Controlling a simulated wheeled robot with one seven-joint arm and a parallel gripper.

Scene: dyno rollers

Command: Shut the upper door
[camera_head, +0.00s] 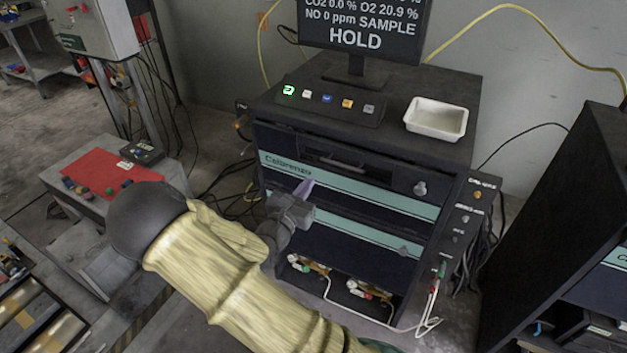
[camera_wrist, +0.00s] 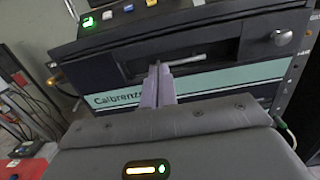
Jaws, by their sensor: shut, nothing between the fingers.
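The upper door (camera_head: 385,197) is the dark front panel with a teal stripe on the black cabinet. It also shows in the wrist view (camera_wrist: 225,79), close ahead. It looks flush or nearly flush with the cabinet face; I cannot tell whether it is fully shut. A recess with a light handle bar (camera_wrist: 182,60) lies above the stripe, and a round knob (camera_head: 420,188) is at the right. My gripper (camera_head: 304,188) has its pale lilac fingers together and empty. In the wrist view the fingertips (camera_wrist: 158,72) overlap the stripe beside the lettering; contact cannot be told.
A monitor (camera_head: 362,28), a button strip (camera_head: 328,103) and a white tray (camera_head: 436,119) are on the cabinet top. Below, an open bay holds fittings and cables (camera_head: 361,290). A bench with a red mat (camera_head: 100,174) stands left, another dark cabinet (camera_head: 545,215) right.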

